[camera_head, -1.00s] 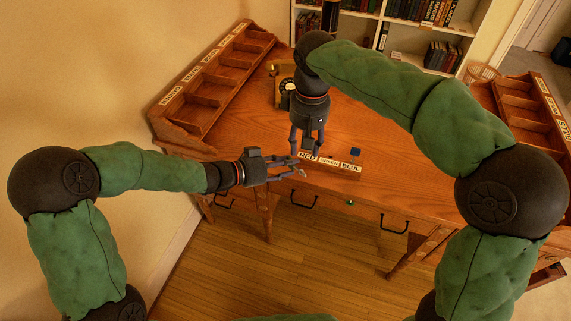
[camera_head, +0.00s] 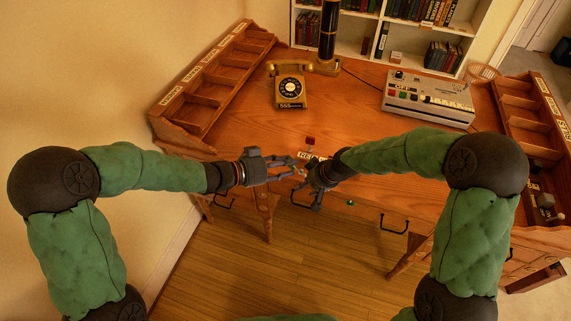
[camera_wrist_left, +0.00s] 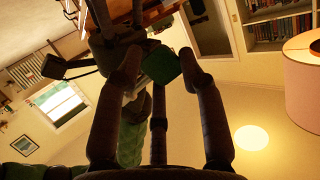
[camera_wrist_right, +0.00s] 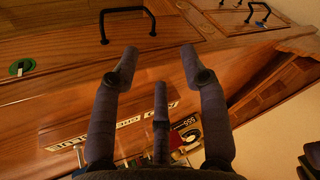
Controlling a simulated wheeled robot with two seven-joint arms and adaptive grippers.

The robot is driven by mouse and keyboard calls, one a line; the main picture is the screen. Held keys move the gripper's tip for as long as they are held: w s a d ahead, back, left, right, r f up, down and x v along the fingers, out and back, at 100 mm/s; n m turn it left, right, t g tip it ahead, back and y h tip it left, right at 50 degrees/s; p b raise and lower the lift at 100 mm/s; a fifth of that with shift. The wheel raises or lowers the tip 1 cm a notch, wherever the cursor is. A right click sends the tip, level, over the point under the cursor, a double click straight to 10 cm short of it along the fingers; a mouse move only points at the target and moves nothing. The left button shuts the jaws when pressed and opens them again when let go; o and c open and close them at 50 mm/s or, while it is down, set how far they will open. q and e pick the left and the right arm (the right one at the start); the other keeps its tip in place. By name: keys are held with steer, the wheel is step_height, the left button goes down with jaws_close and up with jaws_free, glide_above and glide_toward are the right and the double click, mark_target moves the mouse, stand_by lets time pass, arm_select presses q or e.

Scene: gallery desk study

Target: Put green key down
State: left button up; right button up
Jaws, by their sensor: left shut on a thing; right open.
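My left gripper (camera_head: 298,168) is shut on the green key. The key's square green head (camera_wrist_left: 162,65) shows between the fingertips in the left wrist view; its shaft is not clear. In the head view the key is too small to make out. My right gripper (camera_head: 316,190) is open and empty close beside the left one, in front of the desk. In the right wrist view its fingertips (camera_wrist_right: 160,62) are apart. The key rack (camera_wrist_right: 105,135) with colour labels is partly hidden by my right arm. The red key (camera_head: 310,140) stands at its red end.
A yellow telephone (camera_head: 289,88), a grey machine (camera_head: 428,98) and a dark column (camera_head: 328,40) stand on the desk (camera_head: 350,110). Pigeonhole racks flank it. A round green lock (camera_head: 350,202) and drawer handles (camera_head: 394,226) are on its front. The middle desktop is clear.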

steer(key=s+f+m+g, duration=0.3)
steer(key=s+f+m, duration=0.2)
steer(key=s+f, duration=1.6)
steer(key=s+a, duration=0.1)
steer(key=s, duration=0.2)
steer(key=shift+s+f+m, duration=0.35)
steer(key=shift+m, duration=0.05)
arm_select(q)
steer(key=s+a+f+n+t+y, duration=0.3)
steer(key=a+f+n+y, duration=0.3)
steer(key=a, duration=0.4)
steer(key=s+a+f+n+t+y, duration=0.3)
steer(key=a+f+n+t+y, duration=0.2)
steer(key=a+f+n+y, duration=0.2)
steer(key=a+f, duration=0.2)
steer(key=a, duration=0.2)
steer(key=shift+s+a+t, duration=0.3)
steer(key=shift+s+t, duration=0.05)
steer(key=shift+t, duration=0.05)
arm_select(e)
steer(key=shift+d, duration=0.1)
arm_select(q)
steer(key=shift+d, duration=0.1)
